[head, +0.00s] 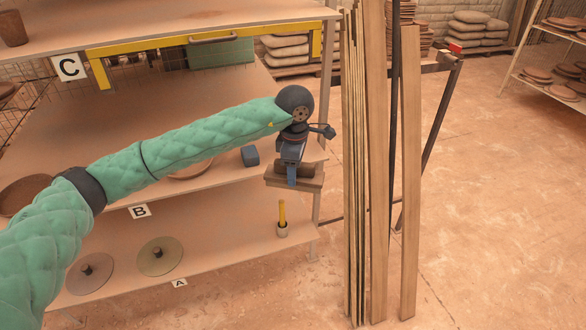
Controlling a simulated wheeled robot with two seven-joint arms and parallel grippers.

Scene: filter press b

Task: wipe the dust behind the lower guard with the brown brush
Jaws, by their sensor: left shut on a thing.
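My left arm reaches in from the left. Its gripper (291,178) is shut on the brown brush (310,181), a flat brown block with a raised middle. The gripper points down and holds the brush in front of the shelf rack's right end, near the middle shelf's height. I cannot tell from this view whether the brush touches the shelf edge. I cannot make out the lower guard or the dust behind it. My right gripper is not in view.
The shelf rack (215,262) has labels A, B and C, and a yellow bar (150,48) under its top shelf. A yellow-handled tool in a cup (282,230) stands on the low shelf. Tall wooden planks (377,200) stand close on the right. Floor beyond is open.

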